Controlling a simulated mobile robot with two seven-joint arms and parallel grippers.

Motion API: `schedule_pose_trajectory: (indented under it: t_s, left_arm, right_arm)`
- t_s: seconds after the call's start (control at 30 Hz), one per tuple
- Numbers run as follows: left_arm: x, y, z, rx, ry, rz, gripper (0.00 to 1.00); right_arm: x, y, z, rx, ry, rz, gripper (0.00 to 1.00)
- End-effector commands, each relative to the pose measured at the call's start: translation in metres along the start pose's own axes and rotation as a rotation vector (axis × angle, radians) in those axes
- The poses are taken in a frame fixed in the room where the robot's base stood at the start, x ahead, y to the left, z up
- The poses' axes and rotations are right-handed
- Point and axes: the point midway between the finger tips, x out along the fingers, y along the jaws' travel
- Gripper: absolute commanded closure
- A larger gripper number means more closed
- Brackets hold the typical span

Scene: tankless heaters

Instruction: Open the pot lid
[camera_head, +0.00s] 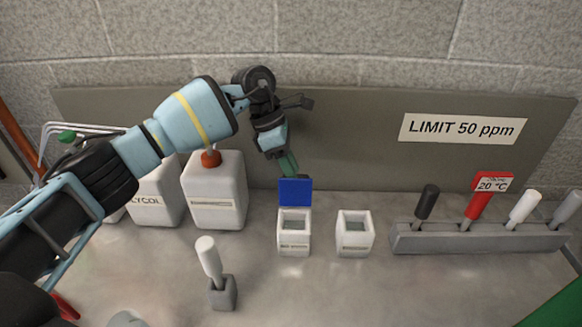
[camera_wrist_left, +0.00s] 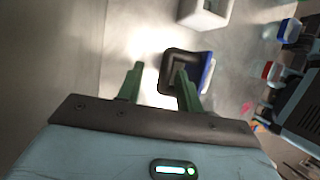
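A small white pot (camera_head: 293,243) with a label stands on the grey bench near the middle of the head view. Its blue lid (camera_head: 295,191) stands upright at the pot's back edge, and the square opening shows. My left gripper (camera_head: 289,166) is just behind and above the lid, its green fingers pointing down. In the left wrist view the two green fingers (camera_wrist_left: 158,80) are apart with nothing clearly between them. The blue lid edge (camera_wrist_left: 208,74) shows beside the right finger there; I cannot tell whether they touch. My right gripper is not in view.
A second open white pot (camera_head: 355,236) stands to the right. White canisters (camera_head: 216,200) stand at the back left. A grey holder (camera_head: 222,293) with a white-handled tool is in front. A rack (camera_head: 475,239) with several handles is at right. A grey panel (camera_head: 350,130) closes the back.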

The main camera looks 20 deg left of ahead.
Motion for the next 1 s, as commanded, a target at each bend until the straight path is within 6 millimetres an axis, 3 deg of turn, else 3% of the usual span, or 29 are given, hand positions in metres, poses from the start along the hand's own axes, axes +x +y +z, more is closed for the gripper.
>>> schedule_pose_trajectory:
  t_s: [0.27, 0.7, 1.0]
  left_arm:
    - [-0.004, -0.001, 0.001, 0.003, 0.001, -0.003, 0.64]
    - [-0.065, 0.000, 0.000, 0.002, -0.001, -0.002, 0.64]
    - [-0.078, 0.000, 0.000, 0.001, 0.000, -0.002, 0.64]
  right_arm:
    - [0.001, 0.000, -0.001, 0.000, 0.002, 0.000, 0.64]
    - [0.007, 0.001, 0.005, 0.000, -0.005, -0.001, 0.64]
    - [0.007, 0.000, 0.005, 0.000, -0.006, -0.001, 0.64]
